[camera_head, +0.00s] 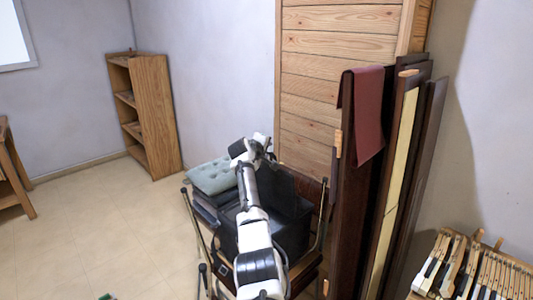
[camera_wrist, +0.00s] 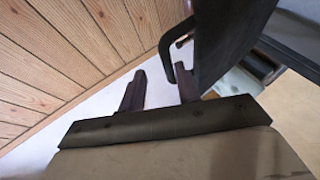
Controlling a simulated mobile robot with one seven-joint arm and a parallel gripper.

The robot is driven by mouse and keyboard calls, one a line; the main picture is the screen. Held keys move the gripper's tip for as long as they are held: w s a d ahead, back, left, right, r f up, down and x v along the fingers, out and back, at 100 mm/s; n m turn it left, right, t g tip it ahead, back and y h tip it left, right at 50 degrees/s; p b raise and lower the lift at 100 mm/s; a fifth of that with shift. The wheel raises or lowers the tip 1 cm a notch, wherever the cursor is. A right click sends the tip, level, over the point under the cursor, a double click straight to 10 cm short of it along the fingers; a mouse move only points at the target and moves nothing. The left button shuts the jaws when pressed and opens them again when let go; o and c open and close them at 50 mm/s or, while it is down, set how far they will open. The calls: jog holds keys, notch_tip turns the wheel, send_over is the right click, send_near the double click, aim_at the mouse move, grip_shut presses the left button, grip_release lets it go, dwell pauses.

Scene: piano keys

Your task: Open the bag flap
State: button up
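The black bag (camera_head: 288,232) sits on a chair, partly behind my arm. A dark upright panel at its top back (camera_head: 280,185) could be the flap, but I cannot tell for sure. My gripper (camera_head: 268,156) is above the bag's upper edge. In the wrist view my gripper (camera_wrist: 160,76) has its two dark fingers apart, with only wall seen between them. A large dark panel (camera_wrist: 228,35), seemingly part of the bag, is just right of the fingers. A black curved bar (camera_wrist: 170,45) is close to the right fingertip; whether they touch is unclear.
A tufted grey-green cushion (camera_head: 213,176) lies left of the bag. Dark boards (camera_head: 352,205) with a maroon cloth (camera_head: 367,115) stand close on the right, and a wooden panel wall (camera_head: 337,60) is behind. Piano keys (camera_head: 475,270) are at lower right.

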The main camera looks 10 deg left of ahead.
jog(key=shift+d+f, duration=0.15)
jog(key=shift+f, duration=0.2)
jog(key=shift+s, duration=0.1)
jog(key=b+v, duration=0.4)
jog(key=v, duration=0.9)
jog(key=shift+s+r+b, duration=0.2)
jog(key=shift+r+b, duration=0.15)
jog(key=shift+b, duration=0.05)
